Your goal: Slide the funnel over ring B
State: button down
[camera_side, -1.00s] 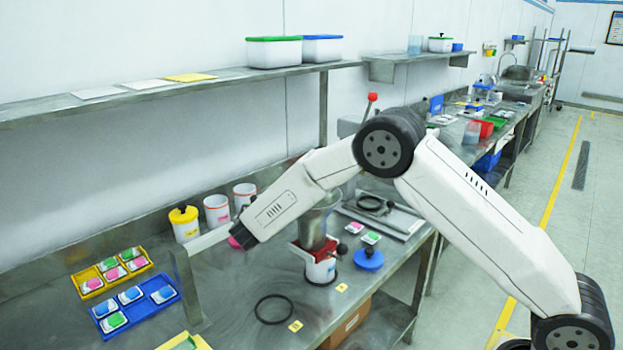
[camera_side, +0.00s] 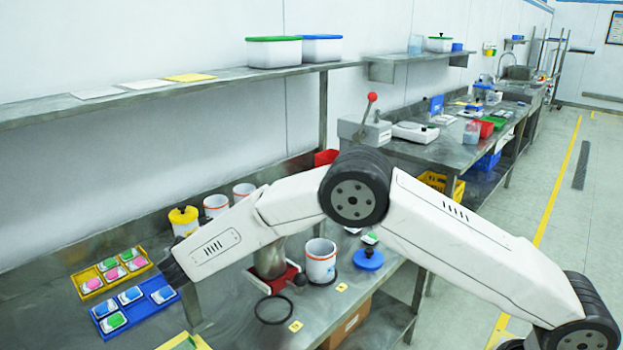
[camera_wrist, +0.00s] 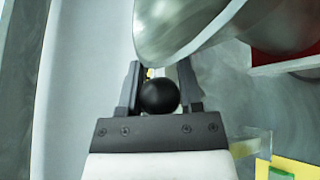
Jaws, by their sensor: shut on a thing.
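The grey metal funnel (camera_side: 269,258) stands on a red carriage (camera_side: 278,282) with a dark knob (camera_side: 299,279) at its right side. In the side view my arm hides part of it. In the wrist view my gripper (camera_wrist: 158,75) is shut on a black ball knob (camera_wrist: 160,96) below the funnel's rim (camera_wrist: 185,30). My arm hides the gripper in the side view.
A white cup (camera_side: 321,259) stands just right of the carriage, in another dark ring. A blue knobbed lid (camera_side: 368,259) is farther right. Yellow (camera_side: 118,252) and blue (camera_side: 153,285) trays of packets lie left. White tubs stand behind my arm.

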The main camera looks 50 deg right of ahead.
jog(key=shift+a, duration=0.3)
jog(key=c, duration=0.5)
grip_release()
jog(key=shift+o, duration=1.2)
jog(key=v, duration=0.7)
jog(key=shift+s+a, duration=0.25)
jog(key=shift+a, duration=0.05)
jog(key=shift+d+y, duration=0.1)
jog(key=shift+y, duration=0.2)
